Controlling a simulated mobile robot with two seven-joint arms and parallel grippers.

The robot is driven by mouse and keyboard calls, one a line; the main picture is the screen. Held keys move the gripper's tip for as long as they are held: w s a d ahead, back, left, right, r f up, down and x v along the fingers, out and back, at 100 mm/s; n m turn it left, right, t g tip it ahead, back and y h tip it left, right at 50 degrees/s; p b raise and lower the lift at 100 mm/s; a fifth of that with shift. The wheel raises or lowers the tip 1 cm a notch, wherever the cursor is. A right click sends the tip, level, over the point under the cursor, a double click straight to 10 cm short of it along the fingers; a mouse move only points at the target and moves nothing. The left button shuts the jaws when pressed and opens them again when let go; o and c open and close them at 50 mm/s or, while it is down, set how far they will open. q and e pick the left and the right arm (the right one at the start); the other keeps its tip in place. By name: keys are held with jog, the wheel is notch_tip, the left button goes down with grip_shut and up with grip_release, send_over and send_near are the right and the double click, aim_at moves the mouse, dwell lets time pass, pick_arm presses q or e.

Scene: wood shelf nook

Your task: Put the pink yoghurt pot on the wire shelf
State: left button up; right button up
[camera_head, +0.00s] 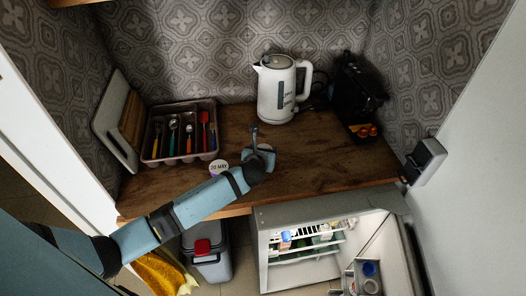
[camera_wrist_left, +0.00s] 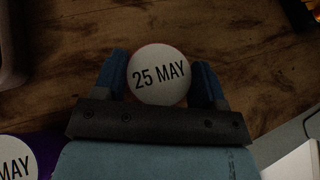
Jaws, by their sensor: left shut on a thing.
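My left gripper (camera_head: 262,150) is low over the wooden counter, shut on a yoghurt pot (camera_wrist_left: 159,75). In the left wrist view the pot sits between both blue fingers (camera_wrist_left: 160,84), its white lid reading "25 MAY". A thin reddish rim shows around the lid; its sides are hidden, so I cannot tell if it is pink. A second pot (camera_head: 218,167), lid "20 MAY", stands on the counter to the left; its purple side shows in the left wrist view (camera_wrist_left: 44,150). Wire shelves (camera_head: 308,247) holding several items are inside the open fridge. My right gripper is out of view.
A cutlery tray (camera_head: 181,160) is at the counter's left, a white kettle (camera_head: 277,92) at the back and a black machine (camera_head: 355,95) at the right. The fridge (camera_head: 262,250) is below the counter's front edge. A grey bin (camera_head: 207,252) stands left of it.

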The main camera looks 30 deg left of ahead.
pick_arm(q)
jog(key=o, duration=1.1)
jog(key=shift+f, duration=0.1)
jog(key=shift+c, duration=0.2)
